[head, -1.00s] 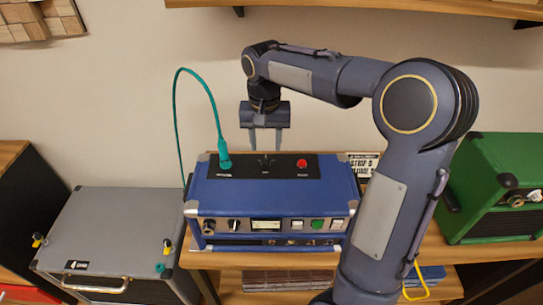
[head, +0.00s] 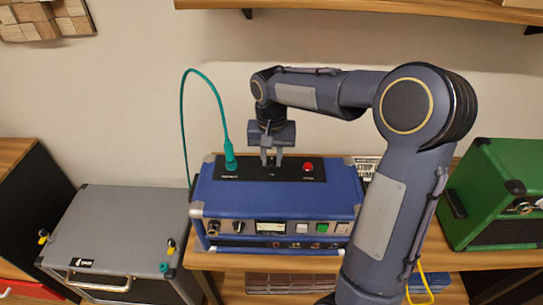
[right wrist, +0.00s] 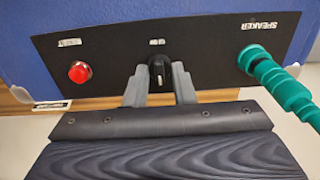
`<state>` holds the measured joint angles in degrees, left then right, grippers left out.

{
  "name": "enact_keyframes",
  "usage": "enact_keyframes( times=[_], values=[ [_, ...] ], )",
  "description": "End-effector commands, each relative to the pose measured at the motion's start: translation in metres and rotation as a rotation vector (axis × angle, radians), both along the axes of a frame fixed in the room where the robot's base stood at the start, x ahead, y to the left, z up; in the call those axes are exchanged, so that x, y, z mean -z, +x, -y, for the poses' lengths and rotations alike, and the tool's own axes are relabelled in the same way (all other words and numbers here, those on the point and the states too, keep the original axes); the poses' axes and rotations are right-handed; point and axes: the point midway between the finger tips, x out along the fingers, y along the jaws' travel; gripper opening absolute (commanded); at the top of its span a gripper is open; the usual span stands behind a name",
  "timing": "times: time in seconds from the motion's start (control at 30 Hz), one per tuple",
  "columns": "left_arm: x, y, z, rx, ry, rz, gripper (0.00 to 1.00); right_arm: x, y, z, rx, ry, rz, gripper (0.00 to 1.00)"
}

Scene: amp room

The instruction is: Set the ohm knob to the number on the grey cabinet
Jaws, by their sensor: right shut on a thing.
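The blue amp (head: 275,205) stands on the wooden bench, with a black panel on its top. The ohm knob (right wrist: 159,72) is a small black knob with a white pointer line, at the middle of that panel in the right wrist view. My right gripper (head: 271,160) points down at the panel and is shut on the knob, one finger on each side. In the head view the fingers largely hide the knob. The grey cabinet (head: 115,225) stands at left with a small black label (head: 85,263); its number is too small to read surely. My left gripper is not in view.
A teal plug (head: 230,160) with a looping cable sits in the panel's speaker socket beside the knob. A red button (right wrist: 79,71) is on the knob's other side. A green amp (head: 500,190) stands at right. A shelf (head: 380,8) hangs above.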

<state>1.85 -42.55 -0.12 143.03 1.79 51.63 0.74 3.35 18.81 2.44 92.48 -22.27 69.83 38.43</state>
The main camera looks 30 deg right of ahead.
Motion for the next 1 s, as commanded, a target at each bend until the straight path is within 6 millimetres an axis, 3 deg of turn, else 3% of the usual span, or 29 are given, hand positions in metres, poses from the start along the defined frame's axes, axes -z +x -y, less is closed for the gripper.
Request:
enact_keyframes(
  times=[0.37,1.0],
  values=[
    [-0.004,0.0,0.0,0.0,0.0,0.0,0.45,-0.001,0.0,0.0,-0.079,0.0,0.0,0.0],
    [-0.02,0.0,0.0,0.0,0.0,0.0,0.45,-0.002,0.001,-0.002,-0.61,0.0,0.0,0.0]
  ],
)
